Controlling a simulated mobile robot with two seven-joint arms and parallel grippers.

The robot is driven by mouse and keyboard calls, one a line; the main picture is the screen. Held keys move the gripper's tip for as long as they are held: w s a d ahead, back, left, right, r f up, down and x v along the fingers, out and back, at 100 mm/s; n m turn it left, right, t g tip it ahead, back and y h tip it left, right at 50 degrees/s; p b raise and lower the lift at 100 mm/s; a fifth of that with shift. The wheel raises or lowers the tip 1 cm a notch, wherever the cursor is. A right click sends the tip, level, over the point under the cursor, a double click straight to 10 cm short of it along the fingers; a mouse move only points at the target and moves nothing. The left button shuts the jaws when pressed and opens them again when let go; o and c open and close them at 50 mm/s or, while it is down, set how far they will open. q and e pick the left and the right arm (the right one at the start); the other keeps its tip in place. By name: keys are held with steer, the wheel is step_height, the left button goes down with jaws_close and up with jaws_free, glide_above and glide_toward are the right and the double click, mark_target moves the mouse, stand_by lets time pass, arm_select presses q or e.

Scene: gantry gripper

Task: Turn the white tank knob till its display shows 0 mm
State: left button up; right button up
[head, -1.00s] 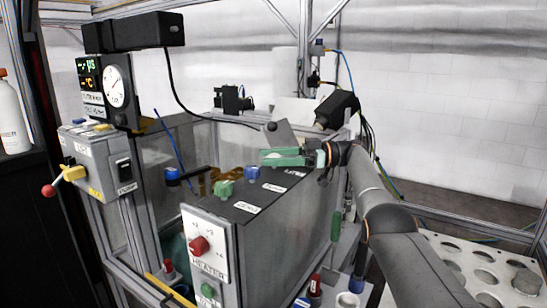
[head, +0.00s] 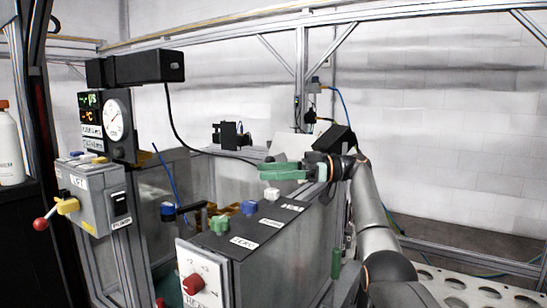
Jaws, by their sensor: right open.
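The white knob (head: 271,193) stands on the dark top panel of the tank, behind the blue knob (head: 249,207) and the green knob (head: 219,224). My right gripper (head: 284,171), with green fingers, is just above the white knob in the picture, open and apart from it. Nothing shows between its fingers. A small display with green digits (head: 90,99) and one with orange characters (head: 91,116) are on the panel at left. I cannot read their values or tell which belongs to the white knob. My left gripper is not in view.
A round dial (head: 114,119) hangs beside the displays, under a black box (head: 135,68). A grey switch box (head: 95,195) with a red-tipped lever stands at left. The red heater knob (head: 194,284) is on the tank's front. A perforated white rack (head: 463,286) lies at right.

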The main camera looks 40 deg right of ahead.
steer(key=s+a+r+b, duration=0.2)
steer(key=s+a+r, duration=0.5)
steer(key=s, duration=0.2)
steer(key=shift+a+b, duration=0.2)
steer(key=shift+b, duration=0.1)
steer(key=shift+r, duration=0.1)
